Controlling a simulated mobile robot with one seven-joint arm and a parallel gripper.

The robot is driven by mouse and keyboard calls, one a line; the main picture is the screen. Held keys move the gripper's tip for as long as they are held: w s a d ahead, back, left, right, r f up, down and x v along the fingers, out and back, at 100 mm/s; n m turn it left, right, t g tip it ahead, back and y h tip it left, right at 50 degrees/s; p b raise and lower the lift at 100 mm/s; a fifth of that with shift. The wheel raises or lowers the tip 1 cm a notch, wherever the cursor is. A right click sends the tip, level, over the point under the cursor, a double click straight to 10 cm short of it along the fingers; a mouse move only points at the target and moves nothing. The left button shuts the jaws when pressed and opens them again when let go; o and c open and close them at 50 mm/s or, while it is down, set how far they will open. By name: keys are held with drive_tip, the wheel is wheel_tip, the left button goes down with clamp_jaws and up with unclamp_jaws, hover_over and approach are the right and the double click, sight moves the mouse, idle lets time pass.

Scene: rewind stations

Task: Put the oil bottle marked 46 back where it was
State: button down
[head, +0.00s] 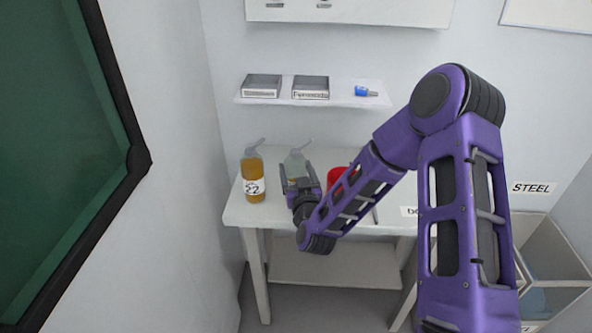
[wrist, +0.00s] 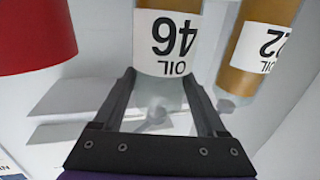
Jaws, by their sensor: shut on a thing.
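The oil bottle marked 46 (wrist: 167,42) is between the fingers of my gripper (wrist: 160,95) in the wrist view, its label upside down. In the head view its pale top (head: 296,162) shows above my gripper (head: 298,185), which hides its lower part. My gripper is shut on this bottle, over the white table. I cannot tell whether its base touches the table. A second amber oil bottle, marked 22 (head: 253,178), stands upright to the left near the table's left end. It also shows in the wrist view (wrist: 262,45), apart from the held bottle.
A red object (head: 336,176) is on the table (head: 235,212) right of my gripper, partly behind my arm. A wall shelf (head: 342,98) above holds two dark labelled boxes (head: 262,86) (head: 310,87) and a small blue item (head: 364,91). Open bins (head: 555,250) stand at the right.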

drive_tip(key=shift+f, duration=0.15)
unclamp_jaws()
drive_tip(key=shift+r, duration=0.25)
drive_tip(key=v, duration=1.2)
drive_tip(key=shift+f, duration=0.1)
